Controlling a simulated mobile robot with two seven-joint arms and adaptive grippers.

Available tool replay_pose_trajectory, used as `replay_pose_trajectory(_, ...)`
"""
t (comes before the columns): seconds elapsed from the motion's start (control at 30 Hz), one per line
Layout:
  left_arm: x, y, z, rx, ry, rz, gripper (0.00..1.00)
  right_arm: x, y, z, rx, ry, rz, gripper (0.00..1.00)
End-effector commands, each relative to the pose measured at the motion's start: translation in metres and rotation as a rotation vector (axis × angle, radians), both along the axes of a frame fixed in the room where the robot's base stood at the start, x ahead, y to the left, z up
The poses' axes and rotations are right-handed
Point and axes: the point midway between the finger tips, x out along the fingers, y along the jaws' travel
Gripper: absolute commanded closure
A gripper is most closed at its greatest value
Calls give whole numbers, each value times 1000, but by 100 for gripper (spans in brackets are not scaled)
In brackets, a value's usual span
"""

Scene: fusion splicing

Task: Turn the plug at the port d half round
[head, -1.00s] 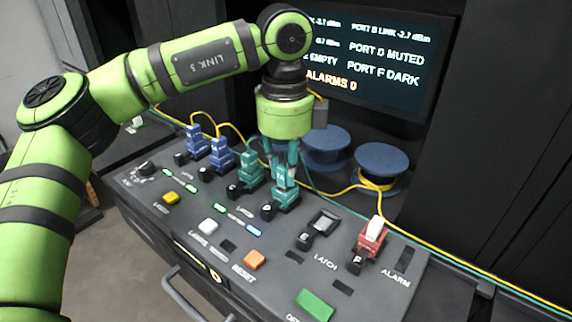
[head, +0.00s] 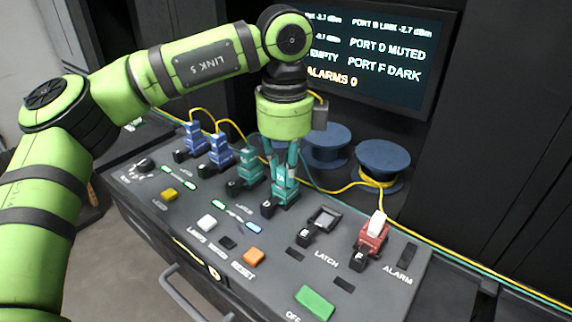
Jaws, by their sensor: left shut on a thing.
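The port d plug (head: 287,190) is teal and sits upright at its port, beside a black tag (head: 267,208), on the sloped grey panel. My left gripper (head: 281,178) points down from above. Its teal-looking fingers are closed around the upper part of the plug, and they hide some of it. The screen (head: 385,60) reads "PORT D MUTED", "PORT F DARK" and "ALARMS 0". My right gripper is not in view.
Another teal plug (head: 249,167) stands close to the left, with two blue plugs (head: 220,150) beyond. The open port E (head: 323,219) and a red plug with a white top (head: 373,235) are to the right. Blue spools (head: 383,158) and yellow cable lie behind.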

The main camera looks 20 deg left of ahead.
Motion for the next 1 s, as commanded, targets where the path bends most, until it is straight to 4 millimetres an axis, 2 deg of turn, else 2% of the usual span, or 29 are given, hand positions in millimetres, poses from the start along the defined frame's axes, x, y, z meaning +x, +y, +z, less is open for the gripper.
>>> replay_pose_trajectory(0.07, 0, 0, 1, 0, 0, 0, 99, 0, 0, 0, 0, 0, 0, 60)
replay_pose_trajectory(0.1, 0, 0, 1, 0, 0, 0, 65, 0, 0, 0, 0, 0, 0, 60)
replay_pose_trajectory(0.13, 0, 0, 1, 0, 0, 0, 53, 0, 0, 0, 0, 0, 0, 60)
replay_pose_trajectory(0.17, 0, 0, 1, 0, 0, 0, 50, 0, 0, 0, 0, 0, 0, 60)
replay_pose_trajectory(0.57, 0, 0, 6, 0, -1, 0, 50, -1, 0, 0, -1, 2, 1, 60)
replay_pose_trajectory(0.67, 1, 0, 19, -1, -4, 1, 50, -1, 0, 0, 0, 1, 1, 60)
replay_pose_trajectory(1.0, -1, 0, 90, -1, -4, 1, 50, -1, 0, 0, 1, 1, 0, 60)
